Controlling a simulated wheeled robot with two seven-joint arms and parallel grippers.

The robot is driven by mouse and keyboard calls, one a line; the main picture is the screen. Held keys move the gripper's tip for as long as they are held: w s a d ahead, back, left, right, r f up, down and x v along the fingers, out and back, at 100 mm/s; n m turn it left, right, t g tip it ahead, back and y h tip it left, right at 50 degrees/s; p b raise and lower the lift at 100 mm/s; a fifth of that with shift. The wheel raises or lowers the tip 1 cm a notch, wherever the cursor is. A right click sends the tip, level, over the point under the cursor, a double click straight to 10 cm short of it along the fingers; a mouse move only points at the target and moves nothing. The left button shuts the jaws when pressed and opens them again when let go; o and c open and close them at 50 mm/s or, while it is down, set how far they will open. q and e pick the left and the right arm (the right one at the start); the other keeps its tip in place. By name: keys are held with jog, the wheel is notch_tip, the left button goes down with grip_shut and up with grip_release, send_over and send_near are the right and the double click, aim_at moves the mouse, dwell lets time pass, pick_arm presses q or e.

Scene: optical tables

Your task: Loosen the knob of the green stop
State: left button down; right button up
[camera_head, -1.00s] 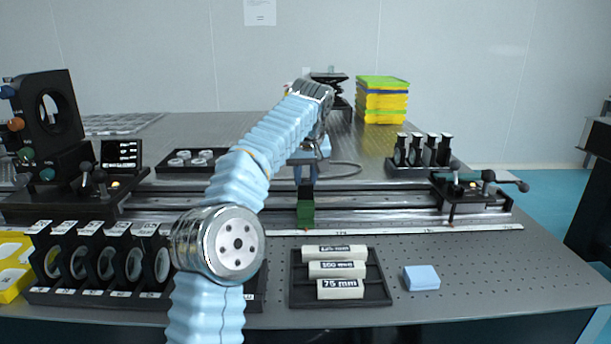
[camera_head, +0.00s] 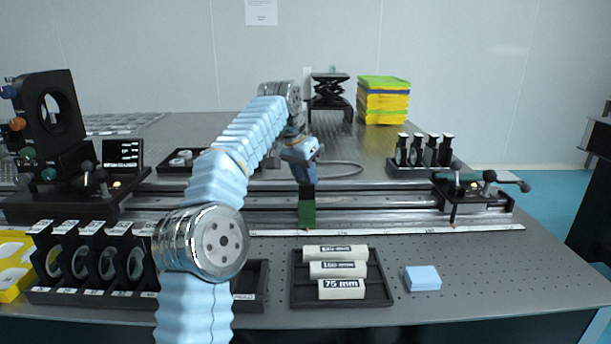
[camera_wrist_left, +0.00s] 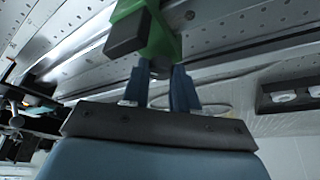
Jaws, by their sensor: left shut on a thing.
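The green stop (camera_head: 306,214) sits on the rail in the middle of the table, with a dark block on its upper part. It also shows at the top of the left wrist view (camera_wrist_left: 158,42), with a black block on its side. My left gripper (camera_head: 306,178) is just behind and above the stop. In the left wrist view its two blue fingers (camera_wrist_left: 160,78) are closed around a small part at the stop's end, most likely the knob. The knob itself is mostly hidden between the fingers. My right gripper is not in view.
The long rail (camera_head: 380,204) has a black carriage with knobs (camera_head: 470,196) at its right. A tray of labelled white cylinders (camera_head: 378,290) and a light blue block (camera_head: 422,278) lie in front. A rack of ring-shaped optics (camera_head: 100,262) stands at front left.

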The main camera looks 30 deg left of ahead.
pick_arm(q)
jog(key=shift+a+m+h, duration=0.1)
jog(key=shift+m+h, duration=0.3)
jog(key=shift+m, duration=0.7)
jog(key=c, duration=0.9)
grip_release()
jog(key=shift+o, duration=0.2)
